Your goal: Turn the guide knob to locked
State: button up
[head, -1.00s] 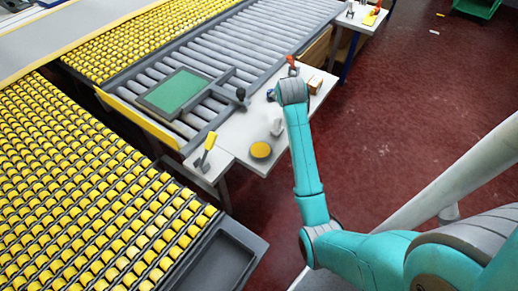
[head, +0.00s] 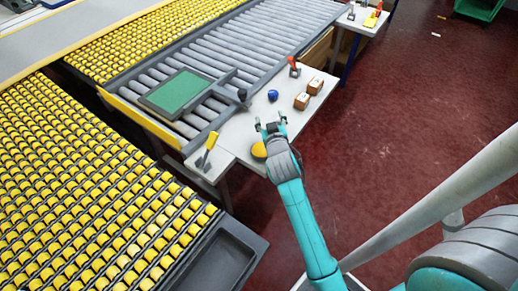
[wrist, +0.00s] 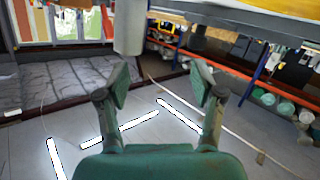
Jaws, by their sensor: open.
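A black knob (head: 242,95) stands at the end of a dark guide bar (head: 222,88) beside the rollers in the head view; it is likely the guide knob. Its locked or unlocked marking is too small to read. My gripper (head: 270,121) is open and empty over the white side table (head: 235,134), nearer the camera than the knob and a little right of it, apart from it. The wrist view shows the open fingers (wrist: 161,85) with nothing between them; the knob is not recognisable there.
On the table are a blue round object (head: 272,95), a red-handled item (head: 293,65), two brown boxes (head: 302,101), a yellow disc (head: 258,150) partly hidden by my gripper, and a yellow-handled tool (head: 206,151). A green panel (head: 178,90) lies on the rollers.

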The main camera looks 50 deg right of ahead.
jog(key=s+a+n+t, duration=0.1)
jog(key=a, duration=0.2)
jog(key=s+a+n+t+y, duration=0.1)
jog(key=s+a, duration=0.1)
jog(key=a, duration=0.2)
jog(key=s+a+t+y, duration=0.1)
jog(key=s+a, duration=0.1)
jog(key=a, duration=0.1)
jog(key=shift+s+a+f+n, duration=0.15)
jog(key=shift+a+f+n, duration=0.2)
jog(key=shift+a+n, duration=0.05)
jog(key=shift+d, duration=0.1)
